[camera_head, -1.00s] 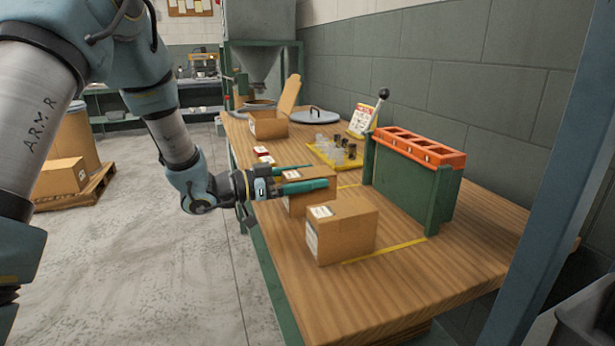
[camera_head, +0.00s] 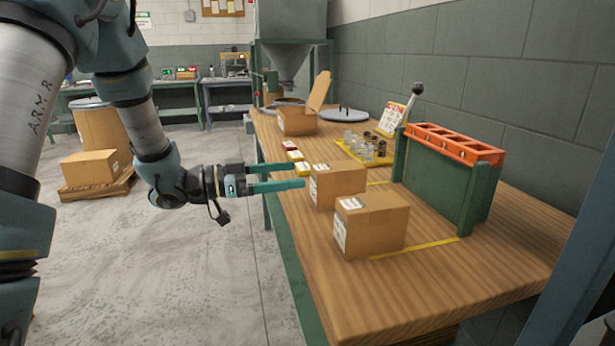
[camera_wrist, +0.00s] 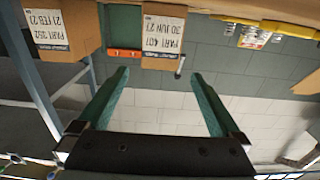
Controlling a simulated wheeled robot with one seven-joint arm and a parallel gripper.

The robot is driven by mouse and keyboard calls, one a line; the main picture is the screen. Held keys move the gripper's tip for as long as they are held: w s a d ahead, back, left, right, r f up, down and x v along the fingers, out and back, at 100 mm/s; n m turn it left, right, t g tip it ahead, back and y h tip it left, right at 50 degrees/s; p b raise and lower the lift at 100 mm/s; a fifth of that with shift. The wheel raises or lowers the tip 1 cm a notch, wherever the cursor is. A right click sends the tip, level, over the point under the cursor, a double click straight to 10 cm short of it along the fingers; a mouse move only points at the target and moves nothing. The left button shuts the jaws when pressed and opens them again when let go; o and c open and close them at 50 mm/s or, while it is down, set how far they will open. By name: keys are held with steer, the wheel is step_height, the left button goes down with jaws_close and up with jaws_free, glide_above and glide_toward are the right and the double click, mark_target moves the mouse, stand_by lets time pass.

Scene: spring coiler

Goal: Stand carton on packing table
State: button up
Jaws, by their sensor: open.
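Two brown cartons stand upright on the wooden packing table (camera_head: 460,285), apart from each other. The nearer carton (camera_head: 371,226) also shows in the wrist view (camera_wrist: 62,35), labelled PART 352. The farther carton (camera_head: 337,187) shows in the wrist view (camera_wrist: 163,35), labelled PART 407. My gripper (camera_head: 305,175) is open and empty at the table's left edge, its teal fingers pointing at the farther carton. In the wrist view, that carton lies beyond the gap between my fingertips (camera_wrist: 160,75). The fingers appear clear of it.
A green rack with an orange top (camera_head: 454,143) stands right of the cartons. Behind are a yellow tray of jars (camera_head: 362,150), small red and yellow boxes (camera_head: 293,153) and an open carton (camera_head: 298,122). A yellow line (camera_head: 415,247) marks the table.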

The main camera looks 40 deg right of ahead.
steer(key=shift+w+a, duration=0.2)
steer(key=shift+a, duration=0.25)
steer(key=w+a+f+n+t+y, duration=0.2)
steer(key=w+a+n+t+y, duration=0.15)
steer(key=w+a+t, duration=0.35)
steer(key=w+a+f+n+t+y, duration=0.1)
steer(key=w+a+n+t+y, duration=0.1)
steer(key=w+a+n+t, duration=0.5)
steer(key=w+a+f+n+y, duration=0.35)
steer(key=a+y, duration=0.25)
steer(key=a, duration=0.3)
steer(key=s+a+f+n+g+y, duration=0.1)
steer(key=s+a+n+g+y, duration=0.25)
steer(key=a, duration=0.65)
steer(key=s+a+n+g, duration=0.1)
steer(key=s+a, duration=0.1)
steer(key=s, duration=0.4)
steer(key=s+a+f+n+g+y, duration=0.1)
steer(key=s+a+n, duration=0.1)
steer(key=s, duration=0.5)
steer(key=shift+a+f+y, duration=0.25)
steer(key=shift+a+y, duration=0.05)
steer(key=shift+a, duration=0.45)
